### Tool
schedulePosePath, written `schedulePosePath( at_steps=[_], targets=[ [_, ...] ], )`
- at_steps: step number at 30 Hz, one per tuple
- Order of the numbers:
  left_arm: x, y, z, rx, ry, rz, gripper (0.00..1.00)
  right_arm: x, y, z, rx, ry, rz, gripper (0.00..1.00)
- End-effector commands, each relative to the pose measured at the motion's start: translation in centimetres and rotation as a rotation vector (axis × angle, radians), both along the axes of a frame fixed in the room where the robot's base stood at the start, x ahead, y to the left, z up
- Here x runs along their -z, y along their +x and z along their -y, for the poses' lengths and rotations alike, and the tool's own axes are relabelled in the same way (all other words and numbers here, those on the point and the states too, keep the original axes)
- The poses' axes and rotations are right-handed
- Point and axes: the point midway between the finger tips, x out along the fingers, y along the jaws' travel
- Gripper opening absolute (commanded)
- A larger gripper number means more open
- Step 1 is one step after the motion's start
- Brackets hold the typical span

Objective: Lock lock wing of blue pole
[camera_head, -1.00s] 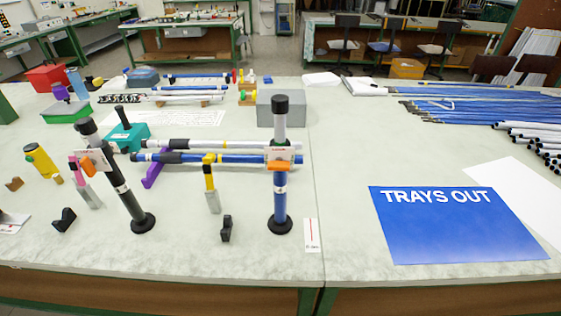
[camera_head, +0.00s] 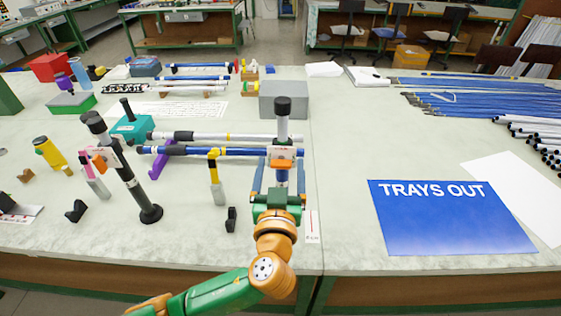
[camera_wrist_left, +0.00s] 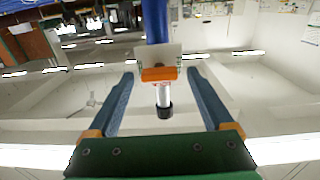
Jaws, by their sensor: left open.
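The blue pole (camera_head: 282,176) stands upright near the table's front, with a black cap, a silver upper tube and an orange lock wing (camera_head: 282,152) with a white plate at its collar. The gripper and arm hide the pole's foot. My right gripper is not in view.
A grey box (camera_head: 284,100) is behind the pole. A blue sign (camera_head: 450,225) lies right.

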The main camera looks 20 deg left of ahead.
Motion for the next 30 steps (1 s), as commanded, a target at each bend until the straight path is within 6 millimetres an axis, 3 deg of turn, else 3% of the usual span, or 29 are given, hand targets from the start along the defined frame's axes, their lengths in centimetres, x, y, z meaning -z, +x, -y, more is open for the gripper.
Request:
schedulePosePath(
  at_steps=[7,8,17,30],
  targets=[
    [0.16,0.29,-0.1,0.0,-0.002,-0.003,0.85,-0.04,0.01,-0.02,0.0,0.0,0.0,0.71],
    [0.16,0.28,-0.1,0.0,-0.002,-0.003,0.8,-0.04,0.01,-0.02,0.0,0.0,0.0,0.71],
    [0.16,0.27,-0.09,0.0,-0.001,-0.004,0.0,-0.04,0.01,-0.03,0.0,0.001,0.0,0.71],
    [0.16,0.28,-0.06,-0.002,0.116,-0.036,0.0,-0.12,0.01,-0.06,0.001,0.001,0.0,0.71]
  ],
)
